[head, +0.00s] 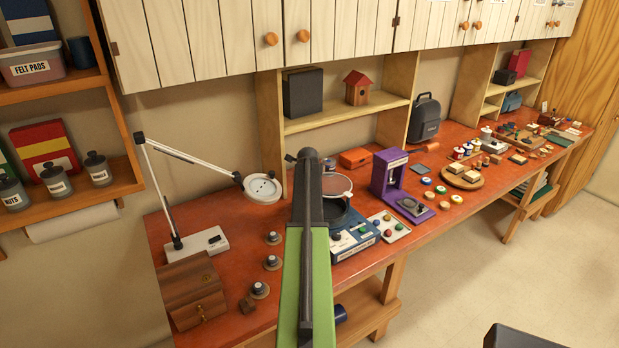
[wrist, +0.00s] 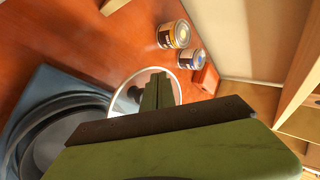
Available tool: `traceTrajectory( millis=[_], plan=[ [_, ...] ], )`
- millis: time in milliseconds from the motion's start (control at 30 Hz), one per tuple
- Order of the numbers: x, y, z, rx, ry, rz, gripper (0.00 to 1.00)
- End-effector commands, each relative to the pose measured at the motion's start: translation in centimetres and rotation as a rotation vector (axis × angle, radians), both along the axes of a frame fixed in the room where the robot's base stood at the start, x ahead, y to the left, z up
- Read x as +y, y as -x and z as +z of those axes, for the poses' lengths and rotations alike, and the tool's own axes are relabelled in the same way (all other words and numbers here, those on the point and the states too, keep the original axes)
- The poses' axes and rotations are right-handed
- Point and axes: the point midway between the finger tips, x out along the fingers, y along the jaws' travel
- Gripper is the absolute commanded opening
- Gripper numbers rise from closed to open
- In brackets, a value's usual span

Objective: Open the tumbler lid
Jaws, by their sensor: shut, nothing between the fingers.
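The tumbler has a blue base (head: 356,241) and a dark round drum (head: 345,222), partly hidden behind my arm in the head view. Its clear round lid (head: 338,186) stands raised above the drum, tilted up. In the wrist view the open drum (wrist: 58,132) is at lower left, and the pale-rimmed lid (wrist: 132,84) is beside it. My gripper (wrist: 159,80) is shut and empty, its fingers in front of the lid. I cannot tell whether they touch it. In the head view my arm hides the fingers.
A purple press (head: 388,174) and a tray of coloured pieces (head: 390,226) stand right of the tumbler. A magnifier lamp (head: 262,188) is at left. Two cans (wrist: 174,35) stand near the back wall. Shelves and cabinets hang above the bench.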

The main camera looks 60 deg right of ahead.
Motion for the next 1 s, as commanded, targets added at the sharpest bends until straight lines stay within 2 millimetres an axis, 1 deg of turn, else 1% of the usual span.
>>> traceTrajectory(
  millis=[567,667,767,867,900,933,1000],
  plan=[
    [0.0,0.1,0.0,0.0,0.0,0.0,0.0],
    [0.3,0.0,0.0,0.0,0.0,0.0,0.0],
    [1.8,-0.3,0.2,0.0,0.0,0.003,0.0],
    [4.2,-0.6,0.4,0.0,0.0,0.004,0.0],
    [5.1,-0.8,1.4,0.001,0.0,0.005,0.0],
    [5.5,-0.8,2.5,0.0,0.0,0.003,0.0],
    [6.8,-1.0,4.0,0.0,0.0,0.001,0.0]
  ],
)
